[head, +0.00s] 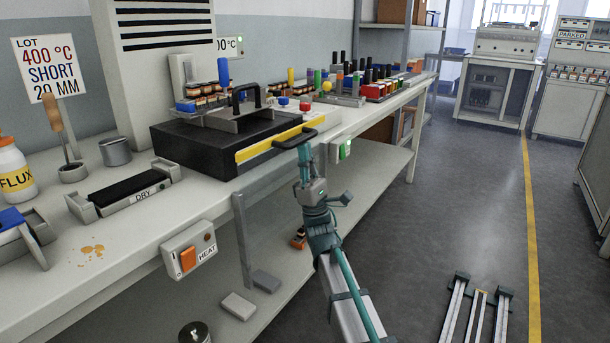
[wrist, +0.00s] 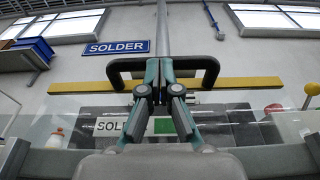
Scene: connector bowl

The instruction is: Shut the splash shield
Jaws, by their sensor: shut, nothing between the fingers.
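The splash shield shows in the wrist view as a clear panel (wrist: 60,112) with a yellow bar (wrist: 75,86) along its upper edge. A black handle (wrist: 205,63) stands out from the bar. In the head view, the yellow bar (head: 255,150) runs along the front of a black bath unit (head: 185,148), with the handle (head: 295,139) near its right part. My gripper (head: 303,150) is shut and empty, its fingertips at the handle. In the wrist view the fingers (wrist: 167,68) cover the handle's middle. I cannot tell whether they touch it, nor how far the shield is open.
A HEAT switch box (head: 190,250) and a green-lit box (head: 341,149) sit on the bench front. A DRY tray (head: 125,190) lies left of the bath. Colourful connectors and tools (head: 365,88) crowd the bench behind.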

